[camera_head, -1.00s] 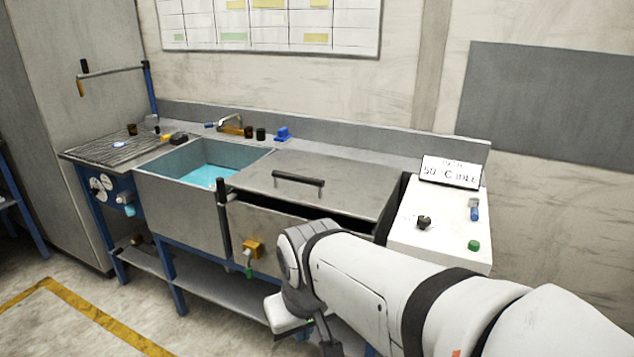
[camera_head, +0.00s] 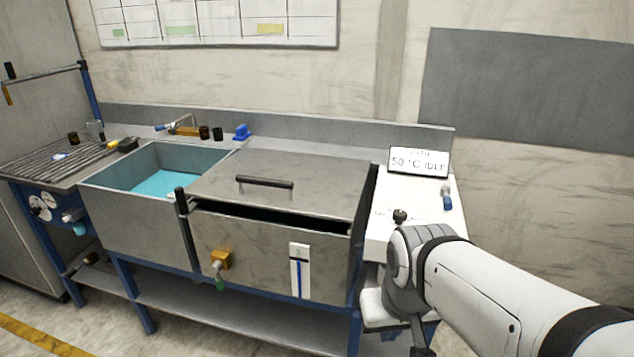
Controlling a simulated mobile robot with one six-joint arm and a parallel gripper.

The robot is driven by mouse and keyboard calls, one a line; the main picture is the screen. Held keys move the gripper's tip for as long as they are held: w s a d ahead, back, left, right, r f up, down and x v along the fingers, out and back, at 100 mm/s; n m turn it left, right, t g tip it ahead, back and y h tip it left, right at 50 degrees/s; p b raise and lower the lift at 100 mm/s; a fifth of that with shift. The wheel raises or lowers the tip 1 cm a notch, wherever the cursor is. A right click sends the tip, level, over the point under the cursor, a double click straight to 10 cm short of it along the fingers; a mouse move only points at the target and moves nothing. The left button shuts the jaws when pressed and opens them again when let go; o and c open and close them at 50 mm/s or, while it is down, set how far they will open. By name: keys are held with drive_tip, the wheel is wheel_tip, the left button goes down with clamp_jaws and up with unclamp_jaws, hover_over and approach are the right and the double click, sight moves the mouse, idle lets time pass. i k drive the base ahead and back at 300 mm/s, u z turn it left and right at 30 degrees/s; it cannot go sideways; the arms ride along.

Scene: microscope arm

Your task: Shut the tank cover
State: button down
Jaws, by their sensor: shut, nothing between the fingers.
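The tank cover (camera_head: 310,176) is a grey metal lid over the tank (camera_head: 262,248), with a dark bar handle (camera_head: 265,184) near its front left. The cover lies nearly flat, but a dark gap shows between its front edge and the tank's front wall. My arm comes in from the lower right, and its bent wrist is in front of the white control panel, to the right of the tank and apart from the cover. A dark part of my arm runs out at the bottom edge; the fingers of my gripper do not show.
An open sink (camera_head: 165,182) with blue water is left of the tank. A dark upright post (camera_head: 181,202) stands between them.

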sight(330, 188)
drive_tip(key=u, duration=0.05)
drive_tip(key=i, duration=1)
drive_tip(key=z, duration=0.05)
